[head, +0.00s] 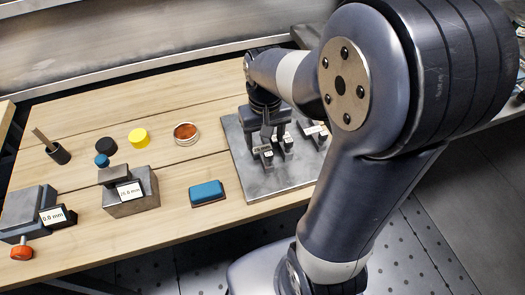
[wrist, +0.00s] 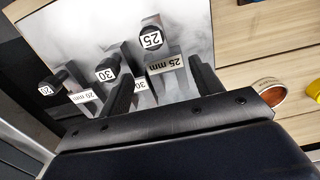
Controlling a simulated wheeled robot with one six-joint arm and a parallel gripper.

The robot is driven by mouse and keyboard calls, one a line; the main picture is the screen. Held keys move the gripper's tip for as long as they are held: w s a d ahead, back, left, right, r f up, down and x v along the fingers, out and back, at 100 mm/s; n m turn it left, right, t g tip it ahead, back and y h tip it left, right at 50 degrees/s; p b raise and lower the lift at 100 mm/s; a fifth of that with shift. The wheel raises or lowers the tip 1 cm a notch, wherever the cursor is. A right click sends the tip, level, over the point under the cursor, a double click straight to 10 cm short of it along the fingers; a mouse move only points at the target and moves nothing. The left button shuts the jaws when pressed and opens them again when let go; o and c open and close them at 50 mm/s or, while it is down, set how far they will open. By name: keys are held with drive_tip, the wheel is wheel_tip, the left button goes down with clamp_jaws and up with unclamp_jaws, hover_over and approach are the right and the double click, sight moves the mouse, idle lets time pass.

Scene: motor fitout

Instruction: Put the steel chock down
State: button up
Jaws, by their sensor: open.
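Several steel chocks stand on a grey steel plate (head: 238,150) at the right part of the wooden bench. The chock with the 25 mm label (wrist: 165,63) lies between the two fingers of my gripper (wrist: 160,76) in the wrist view. The fingers are open, one on each side of it. In the head view my gripper (head: 267,130) is low over the plate, above the front-left chock (head: 264,155). Chocks labelled 30 (wrist: 107,70) and 20 (wrist: 60,82) stand left of it in the wrist view. My fingers hide parts of the labels and bases.
A blue-topped block (head: 208,192) lies left of the plate. A copper-filled tin (head: 186,132), a yellow disc (head: 138,136) and a black round piece (head: 106,145) sit behind. Grey blocks with displays (head: 131,203) (head: 30,208) stand at left. Bare wood lies between them.

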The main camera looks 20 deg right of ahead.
sight(263, 151)
drive_tip(key=shift+w+a+f, duration=0.1)
drive_tip(key=shift+w+f, duration=0.05)
drive_tip(key=shift+f, duration=1.25)
drive_tip(key=shift+w+a+f, duration=0.1)
drive_tip(key=shift+f, duration=1.25)
drive_tip(key=shift+c, duration=0.3)
drive_tip(key=shift+r, duration=0.1)
drive_tip(key=c, duration=1.3)
